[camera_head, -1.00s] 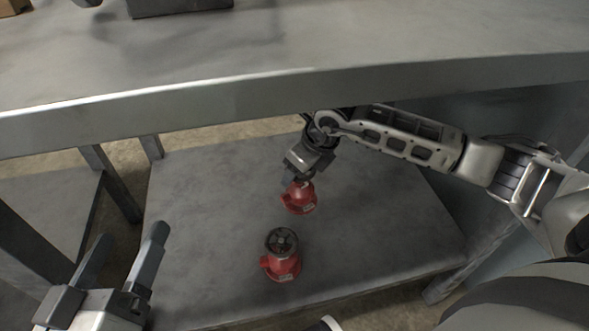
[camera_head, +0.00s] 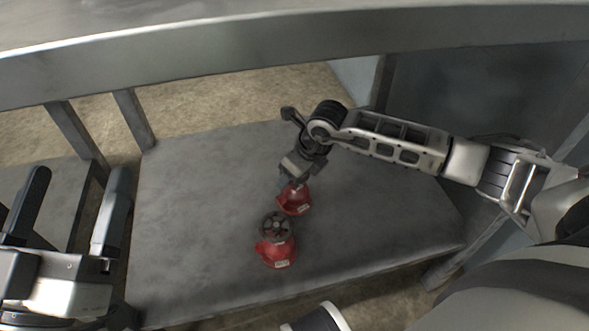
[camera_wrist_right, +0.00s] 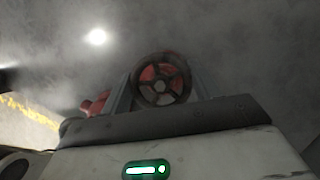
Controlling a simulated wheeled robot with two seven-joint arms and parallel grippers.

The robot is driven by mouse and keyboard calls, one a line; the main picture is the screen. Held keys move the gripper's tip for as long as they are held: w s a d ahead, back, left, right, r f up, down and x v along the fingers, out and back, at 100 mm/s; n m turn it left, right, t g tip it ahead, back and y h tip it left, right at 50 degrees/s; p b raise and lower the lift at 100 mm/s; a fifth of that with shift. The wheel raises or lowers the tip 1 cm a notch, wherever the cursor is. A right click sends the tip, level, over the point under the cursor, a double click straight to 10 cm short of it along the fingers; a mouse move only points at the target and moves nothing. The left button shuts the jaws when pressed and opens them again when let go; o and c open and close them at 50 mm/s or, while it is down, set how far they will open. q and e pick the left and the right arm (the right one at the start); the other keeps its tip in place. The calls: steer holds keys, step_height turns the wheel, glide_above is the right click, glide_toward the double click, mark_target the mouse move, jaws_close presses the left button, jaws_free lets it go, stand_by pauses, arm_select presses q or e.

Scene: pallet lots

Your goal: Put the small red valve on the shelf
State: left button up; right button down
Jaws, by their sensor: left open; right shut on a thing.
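A small red valve (camera_head: 295,204) is in my right gripper (camera_head: 294,186), over the grey lower shelf (camera_head: 200,210). I cannot tell whether its base touches the shelf. A larger-looking red valve (camera_head: 276,253) with a dark handwheel stands upright on the shelf, nearer to me and slightly left. My left gripper (camera_head: 77,178) is open and empty at the left, away from both valves.
The thick metal edge of the upper tabletop (camera_head: 260,50) runs across above the shelf. Metal legs (camera_head: 133,118) stand at the back left. The shelf's left part and its right part are clear.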

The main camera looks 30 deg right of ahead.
steer(key=shift+c, duration=1.8)
jaws_free()
arm_select(q)
steer(key=shift+r, duration=0.1)
arm_select(e)
steer(key=shift+s+r, duration=0.1)
steer(key=shift+r, duration=0.25)
arm_select(q)
step_height(320, 180, down, 7)
steer(key=s+n+g+y+p, duration=0.2)
steer(key=n+g+p, duration=0.2)
steer(key=shift+s+d+p, duration=0.2)
steer(key=shift+d+p, duration=0.2)
arm_select(e)
steer(key=v, duration=1.1)
steer(key=shift+r, duration=0.25)
steer(key=shift+s, duration=0.15)
